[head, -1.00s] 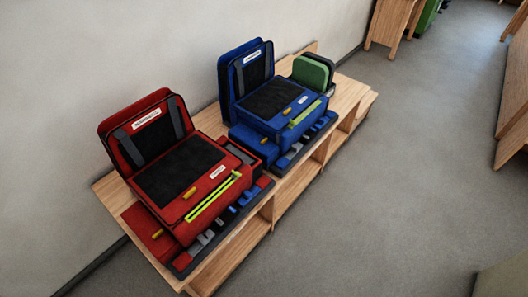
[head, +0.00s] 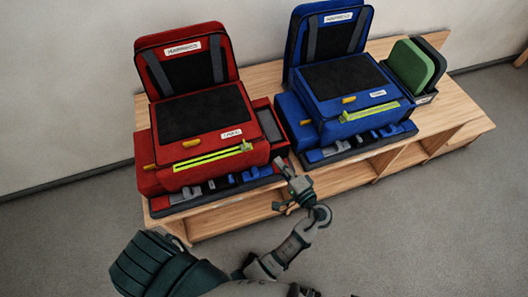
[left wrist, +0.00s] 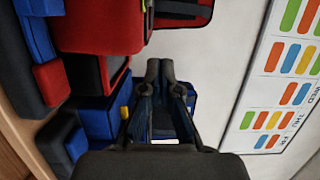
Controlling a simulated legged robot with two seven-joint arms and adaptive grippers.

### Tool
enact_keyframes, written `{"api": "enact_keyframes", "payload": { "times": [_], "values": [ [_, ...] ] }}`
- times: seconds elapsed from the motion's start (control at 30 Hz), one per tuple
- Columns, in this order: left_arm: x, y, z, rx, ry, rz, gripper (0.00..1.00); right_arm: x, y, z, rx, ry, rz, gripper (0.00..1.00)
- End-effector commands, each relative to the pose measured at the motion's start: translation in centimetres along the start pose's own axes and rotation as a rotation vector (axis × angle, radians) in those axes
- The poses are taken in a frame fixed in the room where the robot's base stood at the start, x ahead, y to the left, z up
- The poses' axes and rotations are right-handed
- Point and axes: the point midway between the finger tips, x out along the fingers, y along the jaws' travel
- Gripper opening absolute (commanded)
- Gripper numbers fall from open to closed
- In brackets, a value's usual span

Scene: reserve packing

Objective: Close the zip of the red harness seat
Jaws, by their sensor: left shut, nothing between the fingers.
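The red harness seat (head: 200,125) stands on the wooden bench, its backrest upright. A lime zip (head: 212,157) runs along its front face as two lines with a narrow gap between them, meeting near the right end. A lime end piece, perhaps the pull, shows there. My left gripper (head: 280,178) is in front of the bench, just right of the red seat's front corner, apart from the zip. It is shut and empty. Its fingers (left wrist: 165,75) also show in the left wrist view, where red seat parts (left wrist: 98,25) lie at upper left. My right gripper is not in view.
A blue harness seat (head: 345,85) with its own lime zip stands right of the red one. Green and dark pads (head: 410,65) stand at the bench's right. Trays with grey and blue pieces (head: 225,185) lie before the seats. A colour-barred board (left wrist: 280,80) shows in the wrist view.

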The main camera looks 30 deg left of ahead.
Motion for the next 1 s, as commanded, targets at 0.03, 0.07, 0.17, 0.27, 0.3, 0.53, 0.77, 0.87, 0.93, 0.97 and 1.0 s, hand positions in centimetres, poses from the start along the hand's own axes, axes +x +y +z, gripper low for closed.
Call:
{"api": "enact_keyframes", "payload": {
  "times": [0.03, 0.07, 0.17, 0.27, 0.3, 0.53, 0.77, 0.87, 0.93, 0.97, 1.0],
  "values": [
    [0.4, -0.2, 0.0, 0.000, -0.004, -0.007, 0.00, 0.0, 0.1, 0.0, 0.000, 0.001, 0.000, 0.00],
    [0.7, -0.3, -0.1, 0.000, -0.005, -0.009, 0.00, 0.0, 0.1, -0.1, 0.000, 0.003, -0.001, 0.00],
    [2.2, -0.3, -0.1, 0.001, -0.005, -0.010, 0.00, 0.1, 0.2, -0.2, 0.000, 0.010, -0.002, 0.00],
    [4.2, -0.3, -0.2, 0.001, -0.005, -0.011, 0.00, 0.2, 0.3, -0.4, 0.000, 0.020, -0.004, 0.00],
    [5.1, -0.3, -0.2, 0.002, -0.003, -0.012, 0.00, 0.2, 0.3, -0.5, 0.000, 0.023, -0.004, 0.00],
    [9.7, -0.3, 0.0, 0.003, -0.002, -0.010, 0.00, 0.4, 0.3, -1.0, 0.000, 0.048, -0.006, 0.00],
    [10.1, -0.2, 3.1, 0.004, 0.000, -0.007, 0.00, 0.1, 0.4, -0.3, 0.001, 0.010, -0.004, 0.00],
    [10.2, -0.2, 3.5, 0.004, 0.000, -0.008, 0.00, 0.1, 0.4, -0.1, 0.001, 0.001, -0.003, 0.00],
    [10.3, -0.2, 3.6, 0.004, 0.000, -0.008, 0.00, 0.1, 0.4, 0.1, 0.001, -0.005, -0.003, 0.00],
    [10.3, -0.2, 3.7, 0.004, 0.000, -0.007, 0.00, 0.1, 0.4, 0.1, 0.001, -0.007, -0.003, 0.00],
    [10.3, -0.2, 3.7, 0.004, 0.000, -0.007, 0.00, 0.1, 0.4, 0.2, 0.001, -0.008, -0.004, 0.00]
  ]
}}
